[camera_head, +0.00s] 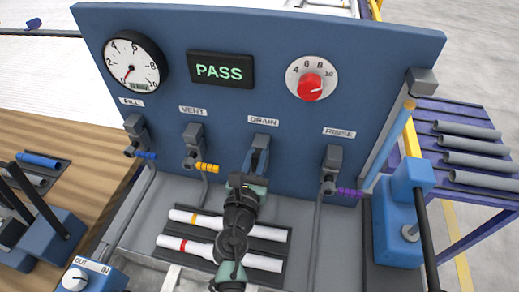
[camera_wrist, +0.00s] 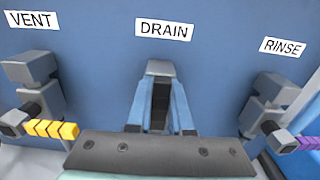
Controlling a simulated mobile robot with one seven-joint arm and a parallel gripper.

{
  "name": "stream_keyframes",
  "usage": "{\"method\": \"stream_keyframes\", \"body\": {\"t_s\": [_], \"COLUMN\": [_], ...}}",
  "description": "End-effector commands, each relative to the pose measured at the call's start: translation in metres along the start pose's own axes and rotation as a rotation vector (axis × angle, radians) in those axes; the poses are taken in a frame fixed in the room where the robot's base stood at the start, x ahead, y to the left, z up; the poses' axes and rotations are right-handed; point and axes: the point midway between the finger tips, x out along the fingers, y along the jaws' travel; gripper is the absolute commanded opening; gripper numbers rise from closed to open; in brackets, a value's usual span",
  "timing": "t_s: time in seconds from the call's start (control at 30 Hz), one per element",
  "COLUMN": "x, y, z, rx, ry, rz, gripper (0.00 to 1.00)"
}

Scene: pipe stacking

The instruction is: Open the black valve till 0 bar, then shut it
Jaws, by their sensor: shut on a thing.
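The black valve (camera_wrist: 158,105) is the one under the DRAIN label, third from the left on the blue panel. Its grey body (camera_head: 261,141) shows above my gripper (camera_head: 257,162). In the wrist view, my gripper (camera_wrist: 158,112) has its two blue-grey fingers on either side of the dark handle and is shut on it. The handle appears to point down towards me, and its lower part is hidden. The round pressure gauge (camera_head: 134,62) at the panel's upper left has its red needle pointing lower left, near 0. Its small digital readout is too small to read.
The FILL valve (camera_head: 145,154), yellow VENT valve (camera_head: 207,168) and purple RINSE valve (camera_head: 348,192) flank the drain. The display (camera_head: 220,69) reads PASS, beside a red knob (camera_head: 311,87). White pipes (camera_head: 205,248) lie below my arm. A blue device (camera_head: 405,210) stands right.

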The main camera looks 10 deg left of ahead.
Motion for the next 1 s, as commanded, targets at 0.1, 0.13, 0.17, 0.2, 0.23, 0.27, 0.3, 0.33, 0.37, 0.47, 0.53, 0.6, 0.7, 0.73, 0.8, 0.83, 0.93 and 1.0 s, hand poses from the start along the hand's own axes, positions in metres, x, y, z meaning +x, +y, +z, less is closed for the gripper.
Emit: {"method": "stream_keyframes", "body": {"t_s": [0.1, 0.13, 0.17, 0.2, 0.23, 0.27, 0.3, 0.33, 0.37, 0.47, 0.53, 0.6, 0.7, 0.73, 0.8, 0.83, 0.93, 1.0], "x": [0.000, 0.000, 0.000, 0.000, 0.000, 0.000, 0.000, 0.000, 0.000, 0.000, 0.000, 0.000, 0.000, 0.000, -0.001, -0.003, -0.011, -0.021], "y": [0.001, 0.001, 0.001, 0.001, 0.001, 0.001, 0.001, 0.001, 0.001, 0.001, 0.001, 0.001, 0.001, 0.001, 0.001, 0.001, 0.001, 0.001], "z": [0.000, 0.000, 0.000, 0.000, 0.000, 0.000, 0.000, 0.000, 0.000, 0.000, 0.000, 0.000, 0.000, 0.000, 0.000, 0.000, -0.001, -0.001], "rx": [-0.008, -0.008, -0.008, -0.008, -0.008, -0.008, -0.008, -0.008, -0.008, -0.007, -0.006, -0.005, -0.004, -0.004, -0.004, -0.004, -0.004, -0.004], "ry": [-0.001, -0.001, -0.001, -0.001, -0.001, -0.001, -0.001, -0.001, -0.001, -0.001, -0.001, -0.001, -0.001, -0.001, 0.000, 0.000, 0.000, 0.001], "rz": [0.001, 0.002, 0.002, 0.002, 0.002, 0.002, 0.002, 0.002, 0.002, 0.002, 0.002, 0.002, 0.002, 0.002, 0.002, 0.002, 0.002, 0.002], "gripper": [0.00, 0.00, 0.00, 0.00, 0.00, 0.00, 0.00, 0.22, 0.28, 0.46, 0.49, 0.49, 0.49, 0.49, 0.49, 0.49, 0.49, 0.49]}}
